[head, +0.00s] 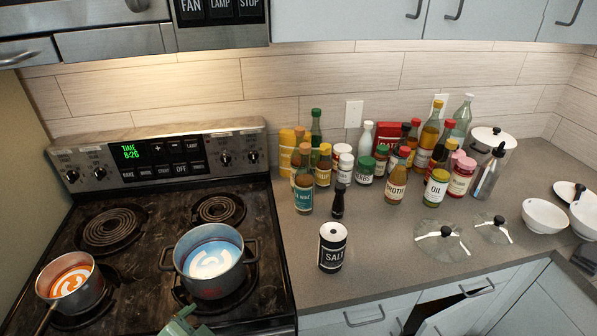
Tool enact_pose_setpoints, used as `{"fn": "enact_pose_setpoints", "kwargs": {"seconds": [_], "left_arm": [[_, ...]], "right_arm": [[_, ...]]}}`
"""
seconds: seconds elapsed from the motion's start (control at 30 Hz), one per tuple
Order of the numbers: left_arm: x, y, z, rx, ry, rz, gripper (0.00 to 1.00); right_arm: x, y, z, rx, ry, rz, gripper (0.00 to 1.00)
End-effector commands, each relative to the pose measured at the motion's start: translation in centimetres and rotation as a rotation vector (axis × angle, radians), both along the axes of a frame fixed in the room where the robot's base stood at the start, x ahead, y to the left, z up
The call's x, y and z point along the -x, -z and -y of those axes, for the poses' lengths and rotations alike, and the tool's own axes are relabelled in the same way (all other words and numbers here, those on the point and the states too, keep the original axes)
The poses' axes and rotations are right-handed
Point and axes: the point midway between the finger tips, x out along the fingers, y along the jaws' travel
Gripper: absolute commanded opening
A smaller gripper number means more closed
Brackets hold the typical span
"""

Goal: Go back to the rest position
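A small greenish-grey part of what looks like my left gripper (184,322) shows at the bottom edge, in front of the blue pot. Most of it is cut off by the frame, and I cannot make out whether its fingers are open or shut. My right gripper is not in view. The pot (211,262) with blue, swirled contents sits on the front right burner. A smaller saucepan (71,284) with orange, swirled contents sits at the front left of the stove.
The coil stove (150,235) has two bare rear burners. A black salt container (332,247) stands near the counter's front edge. Several bottles and jars crowd the counter behind it. Two glass lids (441,240) and white bowls (544,216) lie to the right. A cabinet door below hangs ajar.

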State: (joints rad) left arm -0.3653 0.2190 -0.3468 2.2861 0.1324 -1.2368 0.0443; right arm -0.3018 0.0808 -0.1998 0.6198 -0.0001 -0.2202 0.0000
Motion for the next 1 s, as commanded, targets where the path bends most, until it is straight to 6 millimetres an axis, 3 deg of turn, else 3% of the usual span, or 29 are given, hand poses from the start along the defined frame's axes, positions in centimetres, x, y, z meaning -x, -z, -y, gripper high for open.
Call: {"fn": "enact_pose_setpoints", "kwargs": {"seconds": [0.1, 0.37, 0.57, 0.77, 0.87, 1.0], "left_arm": [[2.2, -0.2, -4.4, -0.12, -0.099, -0.055, 0.86], [8.2, -1.4, -13.0, -0.369, -0.292, -0.203, 0.86], [7.2, 7.5, -11.3, -0.304, -0.245, -0.272, 0.86], [8.1, 17.7, -9.6, -0.22, -0.215, -0.365, 0.86], [9.8, 24.5, -8.6, -0.161, -0.209, -0.429, 0.86], [15.0, 35.9, -7.5, -0.058, -0.228, -0.55, 0.86]], "right_arm": [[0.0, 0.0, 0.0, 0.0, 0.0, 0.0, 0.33], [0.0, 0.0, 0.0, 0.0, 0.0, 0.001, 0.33], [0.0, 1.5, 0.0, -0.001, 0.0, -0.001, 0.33], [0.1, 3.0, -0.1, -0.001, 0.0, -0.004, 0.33], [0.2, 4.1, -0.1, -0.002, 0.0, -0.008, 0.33], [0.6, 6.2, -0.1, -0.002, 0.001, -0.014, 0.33]]}}
